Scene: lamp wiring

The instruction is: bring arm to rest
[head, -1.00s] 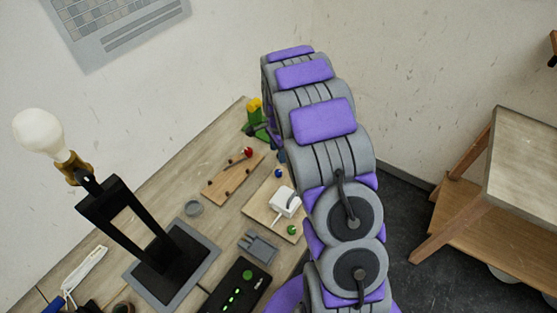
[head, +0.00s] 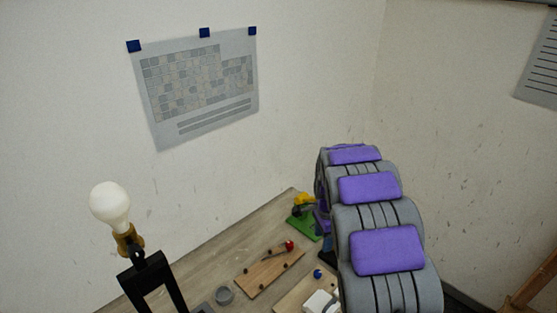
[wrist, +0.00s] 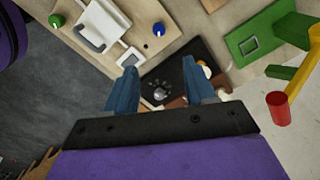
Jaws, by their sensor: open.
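My gripper (wrist: 160,64) shows in the wrist view with its two blue fingers apart and nothing between them. It is above the bench, over a black box with a round dial (wrist: 160,92). In the head view my purple and grey arm reaches over the bench's right side, and its end is hidden there. The lamp has a white bulb (head: 110,205) in a brass socket (head: 128,240) on a black stand (head: 150,282) at lower left; its base is out of frame.
A white box on a board (wrist: 100,25) is at upper left in the wrist view. A poster (head: 200,85) hangs behind.

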